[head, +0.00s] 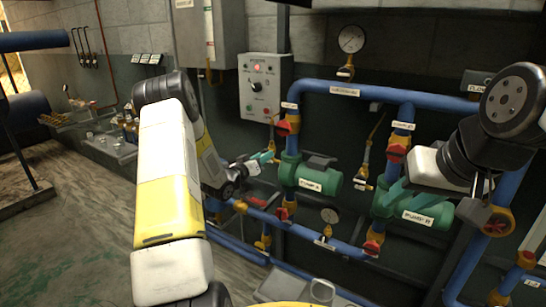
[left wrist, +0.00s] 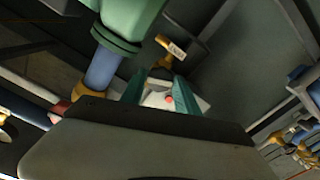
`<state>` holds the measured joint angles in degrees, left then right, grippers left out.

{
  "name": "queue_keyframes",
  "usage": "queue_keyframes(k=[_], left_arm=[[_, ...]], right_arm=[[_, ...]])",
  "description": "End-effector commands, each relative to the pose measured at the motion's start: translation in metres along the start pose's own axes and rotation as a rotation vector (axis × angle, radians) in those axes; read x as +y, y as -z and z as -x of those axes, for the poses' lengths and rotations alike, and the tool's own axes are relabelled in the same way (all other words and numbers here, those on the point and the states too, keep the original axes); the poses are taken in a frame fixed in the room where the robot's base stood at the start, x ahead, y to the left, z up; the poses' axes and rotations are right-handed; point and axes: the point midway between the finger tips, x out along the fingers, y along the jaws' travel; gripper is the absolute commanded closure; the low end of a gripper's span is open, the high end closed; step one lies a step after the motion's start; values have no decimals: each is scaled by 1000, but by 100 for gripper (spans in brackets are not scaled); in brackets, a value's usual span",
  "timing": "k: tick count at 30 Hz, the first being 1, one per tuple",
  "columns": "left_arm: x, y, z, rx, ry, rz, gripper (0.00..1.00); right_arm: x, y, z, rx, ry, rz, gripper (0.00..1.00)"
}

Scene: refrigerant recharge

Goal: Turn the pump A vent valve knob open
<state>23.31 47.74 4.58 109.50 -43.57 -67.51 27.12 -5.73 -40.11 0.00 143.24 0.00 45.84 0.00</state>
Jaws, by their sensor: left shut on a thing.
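Pump A (head: 310,178) is a green pump on the blue pipework in the middle of the head view. My left gripper (head: 264,158) is just left of it, its teal fingers at the yellow vent piping (head: 271,143). In the left wrist view the fingers (left wrist: 157,98) are shut on a small pale piece with a red dot (left wrist: 168,99), apparently the vent valve knob. A labelled yellow fitting (left wrist: 174,48) is just beyond. The knob's turn angle cannot be told.
Pump B (head: 425,208) stands to the right. A grey control box (head: 265,87) with a red light is on the wall above. Gauges (head: 351,39) and blue pipes (head: 345,90) surround the pumps. A bench with fittings (head: 105,145) is at left; the floor (head: 70,235) there is open.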

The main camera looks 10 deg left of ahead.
Motion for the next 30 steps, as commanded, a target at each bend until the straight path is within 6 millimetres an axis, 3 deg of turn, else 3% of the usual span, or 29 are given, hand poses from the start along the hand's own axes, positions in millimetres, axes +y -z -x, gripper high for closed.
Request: queue_keyframes(k=[5,15,24,30], left_arm=[[-1,1,0,2,1,14,100],[-1,1,1,2,1,384,100],[-1,1,1,2,1,407,100],[-2,1,1,4,3,666,100]], right_arm=[[0,0,0,0,0,0,64],[0,0,0,0,0,0,64],[0,0,0,0,0,0,64],[0,0,0,0,0,0,64]])
